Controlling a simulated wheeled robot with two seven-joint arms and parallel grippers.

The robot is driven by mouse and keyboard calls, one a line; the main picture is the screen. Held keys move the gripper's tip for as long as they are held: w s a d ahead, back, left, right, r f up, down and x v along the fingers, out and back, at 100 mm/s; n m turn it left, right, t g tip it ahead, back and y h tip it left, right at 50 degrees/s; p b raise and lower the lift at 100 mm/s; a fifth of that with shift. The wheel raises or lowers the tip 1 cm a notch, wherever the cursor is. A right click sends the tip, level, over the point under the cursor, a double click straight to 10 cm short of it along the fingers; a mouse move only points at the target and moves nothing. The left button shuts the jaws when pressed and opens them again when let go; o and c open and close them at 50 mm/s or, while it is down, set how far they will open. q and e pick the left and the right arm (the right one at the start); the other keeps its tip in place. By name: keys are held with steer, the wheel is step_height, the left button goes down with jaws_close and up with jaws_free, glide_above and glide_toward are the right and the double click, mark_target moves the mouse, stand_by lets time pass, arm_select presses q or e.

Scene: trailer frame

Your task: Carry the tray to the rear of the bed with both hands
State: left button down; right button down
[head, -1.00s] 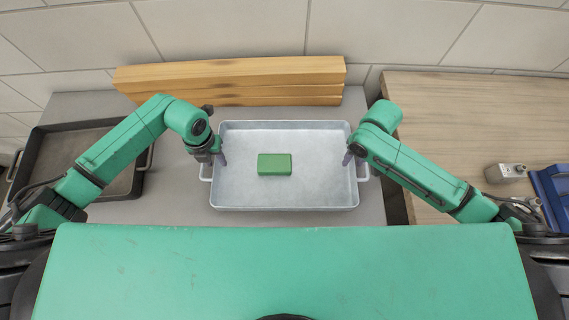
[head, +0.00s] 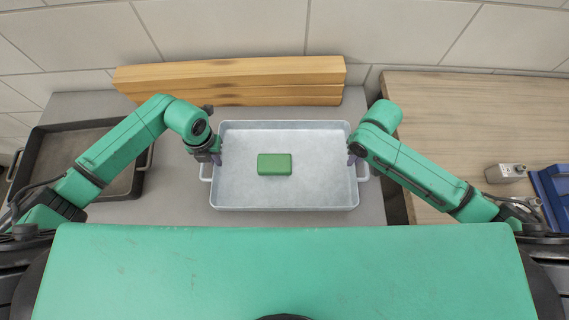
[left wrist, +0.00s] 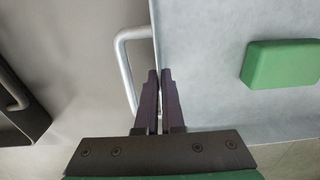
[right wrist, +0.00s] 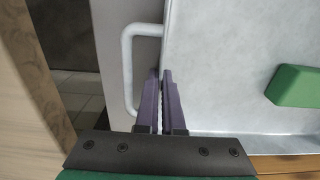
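The silver metal tray (head: 240,192) rests on the grey bed surface (head: 170,205) in the head view, with a loop handle on each side. A green block (head: 274,164) lies inside it, near the middle. My left gripper (left wrist: 160,75) has its fingers closed around the tray's left side wall, beside the left handle (left wrist: 125,60). My right gripper (right wrist: 160,75) has its fingers closed around the right side wall, beside the right handle (right wrist: 128,65). The wall between each pair of fingers is mostly hidden.
Stacked wooden planks (head: 230,82) lie behind the tray, close to the tiled wall (head: 230,30). A dark pan (head: 50,150) is at the left. A wooden bench (head: 450,120) at the right holds a small metal block (head: 505,173) and a blue item (head: 552,190).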

arm_select(q)
steer(key=shift+w+r, duration=0.1)
arm_select(e)
steer(key=shift+w+r, duration=0.1)
stand_by(0.7)
